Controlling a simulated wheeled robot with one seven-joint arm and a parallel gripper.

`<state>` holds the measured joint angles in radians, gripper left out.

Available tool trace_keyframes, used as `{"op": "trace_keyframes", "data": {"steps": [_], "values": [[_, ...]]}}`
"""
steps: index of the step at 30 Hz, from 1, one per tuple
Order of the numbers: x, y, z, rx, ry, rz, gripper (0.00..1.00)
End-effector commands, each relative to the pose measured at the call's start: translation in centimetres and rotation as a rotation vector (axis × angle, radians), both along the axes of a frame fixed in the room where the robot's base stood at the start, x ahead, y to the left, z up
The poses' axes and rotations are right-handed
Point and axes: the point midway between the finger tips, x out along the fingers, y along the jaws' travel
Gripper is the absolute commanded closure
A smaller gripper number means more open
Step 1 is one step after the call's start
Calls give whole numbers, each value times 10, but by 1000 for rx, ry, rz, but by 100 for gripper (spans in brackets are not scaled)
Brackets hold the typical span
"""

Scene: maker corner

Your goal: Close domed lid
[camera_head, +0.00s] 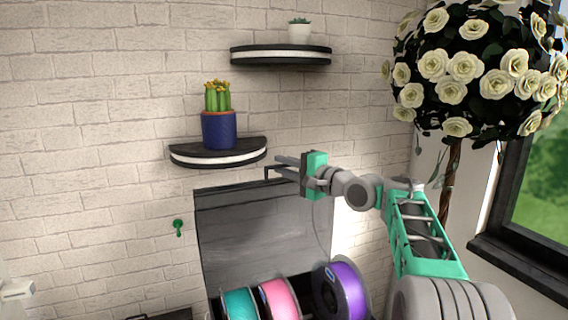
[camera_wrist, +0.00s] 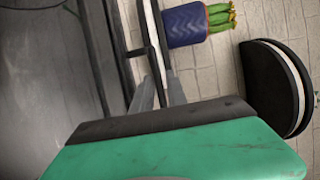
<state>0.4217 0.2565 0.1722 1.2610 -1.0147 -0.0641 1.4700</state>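The lid (camera_head: 245,235) is a dark grey panel standing raised against the brick wall behind a box of spools. A thin black handle (camera_head: 266,173) sticks out at its top edge. In the wrist view the lid (camera_wrist: 40,80) fills the left side, with the dark handle bar (camera_wrist: 118,50) along its edge. My gripper (camera_head: 277,164) is at the handle, near the lid's top right. In the wrist view the fingers (camera_wrist: 160,85) are apart, with no object clearly between them. The bar lies beside them; whether they touch it I cannot tell.
Teal (camera_head: 238,305), pink (camera_head: 280,300) and purple (camera_head: 343,290) spools stand below the lid. A shelf (camera_head: 218,157) with a blue cactus pot (camera_head: 219,130) is close above left of my gripper. A higher shelf (camera_head: 281,55) and a rose tree (camera_head: 470,75) are nearby.

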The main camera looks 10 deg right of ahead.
Motion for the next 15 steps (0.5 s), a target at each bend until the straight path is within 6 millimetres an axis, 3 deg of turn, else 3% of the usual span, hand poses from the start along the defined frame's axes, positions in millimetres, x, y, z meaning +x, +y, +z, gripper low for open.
{"op": "trace_keyframes", "data": {"steps": [4,11,15], "values": [[0,-1,-1,0,0,-1,82],[0,-1,-1,-1,1,-1,100],[0,-1,-1,-1,1,-1,100]]}}
